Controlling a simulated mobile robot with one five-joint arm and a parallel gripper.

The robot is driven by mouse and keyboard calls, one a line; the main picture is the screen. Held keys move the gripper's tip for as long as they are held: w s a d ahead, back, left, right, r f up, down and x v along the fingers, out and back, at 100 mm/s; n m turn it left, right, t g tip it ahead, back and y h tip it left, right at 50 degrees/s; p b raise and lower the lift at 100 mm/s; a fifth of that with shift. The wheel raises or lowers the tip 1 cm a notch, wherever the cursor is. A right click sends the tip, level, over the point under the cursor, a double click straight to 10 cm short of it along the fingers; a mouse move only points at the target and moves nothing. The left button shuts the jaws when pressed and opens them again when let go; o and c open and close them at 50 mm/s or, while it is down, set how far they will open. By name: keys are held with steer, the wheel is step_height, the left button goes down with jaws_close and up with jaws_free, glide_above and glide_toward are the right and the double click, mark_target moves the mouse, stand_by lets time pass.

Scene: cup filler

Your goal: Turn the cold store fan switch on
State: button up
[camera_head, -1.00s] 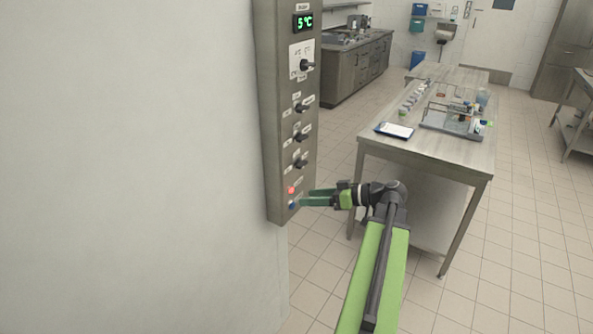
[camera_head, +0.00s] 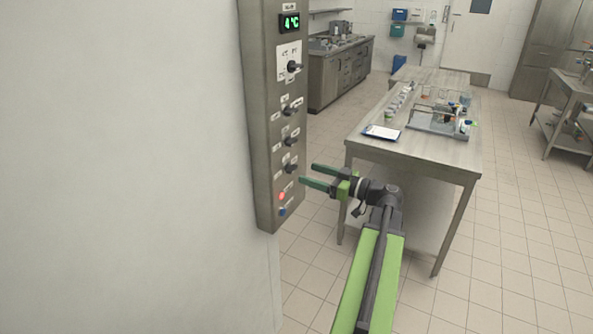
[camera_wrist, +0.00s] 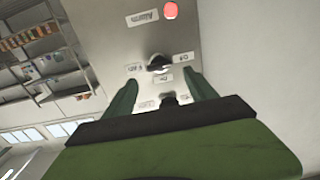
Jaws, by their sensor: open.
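The grey control panel (camera_head: 262,120) on the wall carries three black toggle switches in a column: upper (camera_head: 289,109), middle (camera_head: 289,140) and lower (camera_head: 290,168). Their labels are too small to read, so I cannot tell which is the fan switch. My gripper (camera_head: 311,175) is open and empty, just right of the panel, about level with the lower switch. In the wrist view, the lower switch (camera_wrist: 158,63) shows just beyond and between my fingertips (camera_wrist: 163,80), seemingly untouched. The middle switch (camera_wrist: 168,98) is partly hidden behind my gripper.
Above the switches are a green display (camera_head: 289,22) reading 4 °C and a rotary knob (camera_head: 293,67). Below them are a lit red lamp (camera_head: 282,196) and a blue button (camera_head: 282,211). A steel table (camera_head: 440,155) with a clipboard (camera_head: 382,132) stands behind my arm.

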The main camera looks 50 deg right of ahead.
mark_target(295, 169)
steer(key=x, duration=0.6)
steer(key=shift+c, duration=0.2)
steer(key=c, duration=1.3)
steer(key=shift+c, duration=0.2)
